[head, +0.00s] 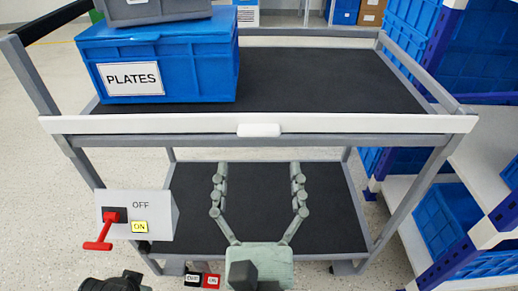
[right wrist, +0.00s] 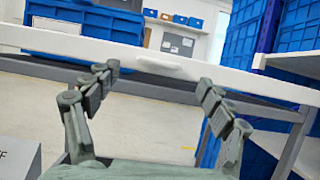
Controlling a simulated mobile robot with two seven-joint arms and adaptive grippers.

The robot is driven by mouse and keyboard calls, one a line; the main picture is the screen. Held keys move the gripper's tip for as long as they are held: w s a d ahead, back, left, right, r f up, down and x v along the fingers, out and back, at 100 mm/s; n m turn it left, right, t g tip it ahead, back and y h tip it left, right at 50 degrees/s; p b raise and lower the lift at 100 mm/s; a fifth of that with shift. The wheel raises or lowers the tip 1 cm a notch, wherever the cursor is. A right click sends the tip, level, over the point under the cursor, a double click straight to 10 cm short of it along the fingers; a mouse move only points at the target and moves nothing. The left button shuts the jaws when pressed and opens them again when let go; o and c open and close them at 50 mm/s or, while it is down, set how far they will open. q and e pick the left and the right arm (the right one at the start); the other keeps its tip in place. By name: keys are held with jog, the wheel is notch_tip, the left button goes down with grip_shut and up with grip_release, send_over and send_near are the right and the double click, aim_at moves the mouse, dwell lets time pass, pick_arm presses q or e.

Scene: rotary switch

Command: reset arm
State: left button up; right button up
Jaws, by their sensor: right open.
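The rotary switch is a light grey box (head: 160,213) at the left of the head view, on the cart's left front side. Its red handle (head: 101,240) hangs down and to the left from a dark hub. An OFF label is above and a yellow ON label (head: 140,227) is to the right of the handle. A corner of the box (right wrist: 18,160) shows in the right wrist view. My right gripper (head: 258,182) is open and empty, right of the switch and apart from it. It also shows in the right wrist view (right wrist: 157,85). My left gripper is not identifiable.
A grey cart with a white front rail (head: 350,124) has dark shelves. A blue PLATES crate (head: 190,75) stands on its top left. Shelving with blue bins (head: 450,225) stands at the right. The top shelf's right part is clear.

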jog(key=shift+s+f, duration=0.15)
jog(key=shift+s, duration=0.3)
pick_arm(q)
jog(key=a+f+n+y, duration=0.1)
jog(key=a+f, duration=0.3)
jog(key=a, duration=0.3)
pick_arm(e)
jog(key=w+d+f+m+g+h, duration=0.2)
jog(key=w+d+f+m+g, duration=0.3)
jog(key=d+f+m, duration=0.5)
jog(key=w+d+f+m+g+h, duration=0.3)
jog(key=w+d+f+m+g, duration=0.15)
jog(key=d+f+m, duration=0.55)
pick_arm(q)
jog(key=d+m+h+p, duration=0.1)
jog(key=d, duration=0.6)
jog(key=shift+r, duration=0.25)
pick_arm(e)
jog(key=s+d+f+m+g+y, duration=0.1)
jog(key=s+d+f+m+g, duration=0.2)
jog(key=s+f+m+g, duration=0.2)
jog(key=s+d+f+m+g+y, duration=0.2)
jog(key=s+d+f+m+g, duration=0.2)
jog(key=s+f+m, duration=0.5)
notch_tip(320, 180, down, 4)
jog(key=shift+s+r+m+g+y, duration=0.15)
jog(key=shift+s+m+g+y, duration=0.15)
jog(key=shift+s+g, duration=0.45)
